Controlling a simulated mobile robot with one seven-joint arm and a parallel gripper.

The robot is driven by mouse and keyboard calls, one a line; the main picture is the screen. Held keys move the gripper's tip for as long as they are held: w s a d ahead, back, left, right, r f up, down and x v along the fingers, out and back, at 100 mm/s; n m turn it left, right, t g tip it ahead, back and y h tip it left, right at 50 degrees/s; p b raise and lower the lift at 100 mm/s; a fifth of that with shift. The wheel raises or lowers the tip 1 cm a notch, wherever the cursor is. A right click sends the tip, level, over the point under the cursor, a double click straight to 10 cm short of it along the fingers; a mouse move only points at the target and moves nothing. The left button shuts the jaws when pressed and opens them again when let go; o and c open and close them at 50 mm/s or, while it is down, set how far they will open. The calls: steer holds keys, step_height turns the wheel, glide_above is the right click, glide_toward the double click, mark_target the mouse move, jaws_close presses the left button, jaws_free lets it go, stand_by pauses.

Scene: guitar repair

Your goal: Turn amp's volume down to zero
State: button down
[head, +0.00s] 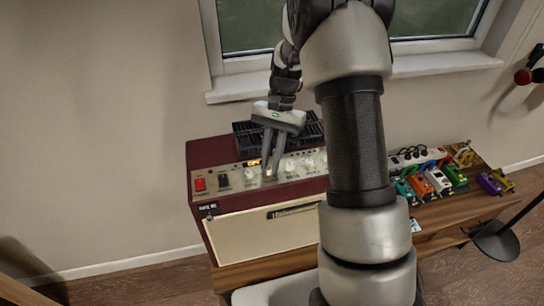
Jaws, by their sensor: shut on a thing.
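The amp (262,232) is a dark red box with a cream front, standing on a wooden bench. Its light control panel (235,181) faces up and forward. My gripper (270,172) points down at the panel and is shut on a knob there, near a small lit orange display. The fingers hide most of that knob. Other pale knobs (291,165) stand in a row to the right of the fingers. A red switch (200,184) and a black switch (223,180) sit at the panel's left. The knob labels are too small to read.
My arm covers the amp's right end. A dark slatted rack (310,131) lies behind the panel. To the right, several coloured pedals (437,180) and a white power strip (416,156) sit on the bench (450,215). A window is behind; the wall on the left is clear.

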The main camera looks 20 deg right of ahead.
steer(key=n, duration=0.1)
steer(key=n+h, duration=0.1)
steer(key=n, duration=0.1)
steer(key=n+p, duration=0.1)
steer(key=shift+w+a+n+g+h, duration=0.15)
steer(key=shift+a+n+g+h, duration=0.15)
steer(key=shift+g, duration=0.1)
stand_by(0.4)
steer(key=c, duration=1.7)
jaws_free()
steer(key=shift+o, duration=0.2)
steer(key=v, duration=1.7)
steer(key=shift+r, duration=0.2)
